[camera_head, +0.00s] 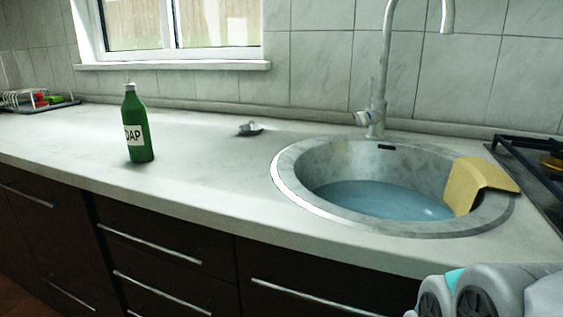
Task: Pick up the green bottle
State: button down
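The green bottle (137,128) stands upright on the pale countertop (210,160), left of the middle of the head view. It has a white label with dark letters, of which "OAP" or "DAP" shows, and a light top. Nothing touches it. Part of my own arm (490,292) shows at the lower right corner, far from the bottle. My gripper's fingers cannot be made out in this view.
A round sink (300,195) with bluish water is at the right, with a yellow cloth (480,182) over its rim and a tall tap (378,90) behind. A small grey object (250,128) lies between bottle and sink. A rack (38,100) stands far left. Counter around the bottle is clear.

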aim_at(134, 111)
jog(key=u, duration=1.4)
